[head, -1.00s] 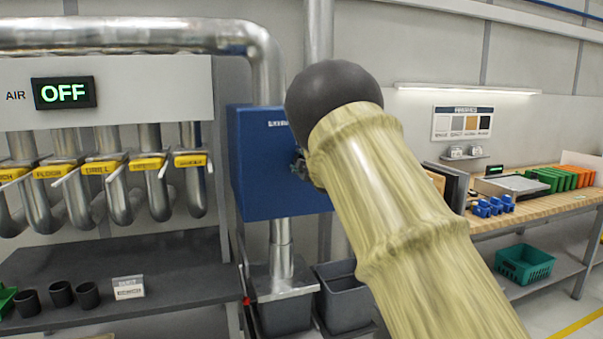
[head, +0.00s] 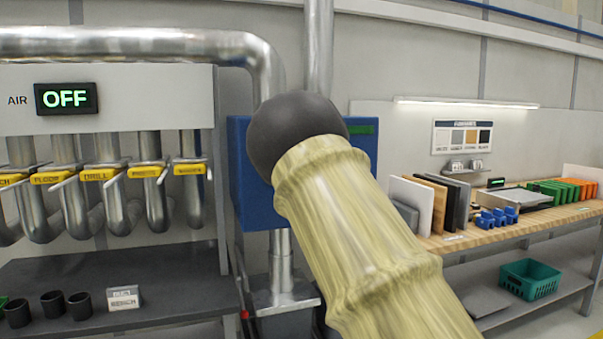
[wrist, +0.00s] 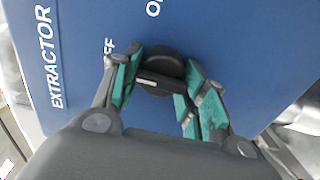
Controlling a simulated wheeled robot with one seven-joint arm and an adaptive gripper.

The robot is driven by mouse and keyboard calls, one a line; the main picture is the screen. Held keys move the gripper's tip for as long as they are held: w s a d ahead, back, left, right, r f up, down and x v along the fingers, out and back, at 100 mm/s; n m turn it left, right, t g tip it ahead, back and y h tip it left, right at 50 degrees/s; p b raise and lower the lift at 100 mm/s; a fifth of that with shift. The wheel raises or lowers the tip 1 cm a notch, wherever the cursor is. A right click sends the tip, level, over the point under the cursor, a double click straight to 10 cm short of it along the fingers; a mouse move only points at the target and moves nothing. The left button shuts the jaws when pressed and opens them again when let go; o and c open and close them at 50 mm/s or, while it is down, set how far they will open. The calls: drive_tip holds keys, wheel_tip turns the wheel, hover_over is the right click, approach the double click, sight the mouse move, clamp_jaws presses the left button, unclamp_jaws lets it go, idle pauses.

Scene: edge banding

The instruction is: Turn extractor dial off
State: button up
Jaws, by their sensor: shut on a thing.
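The blue extractor box (head: 249,192) hangs on the wall left of centre in the head view, partly hidden behind my arm. In the wrist view its blue face (wrist: 240,55) carries the word EXTRACTOR and position labels, one partly covered and one cut off at the top. The black round dial (wrist: 160,74) sits on that face with a light pointer mark aimed toward the partly covered label ending in F. My gripper (wrist: 155,85) is shut on the dial, its teal-padded fingers on either side. In the head view the dial and the gripper are hidden behind my arm.
An AIR display (head: 66,97) reads OFF. Pipes with yellow-tagged levers (head: 103,174) hang at left above a dark bench (head: 180,280) with black cups. A wooden workbench (head: 500,233) with upright panels stands at right. A grey bin is below the extractor box.

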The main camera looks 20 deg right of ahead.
drive_tip(key=o, duration=1)
drive_tip(key=shift+s, duration=0.1)
drive_tip(key=s, duration=0.7)
drive_tip(key=shift+s+d, duration=0.1)
drive_tip(key=shift+s, duration=0.1)
drive_tip(key=shift+f, duration=0.1)
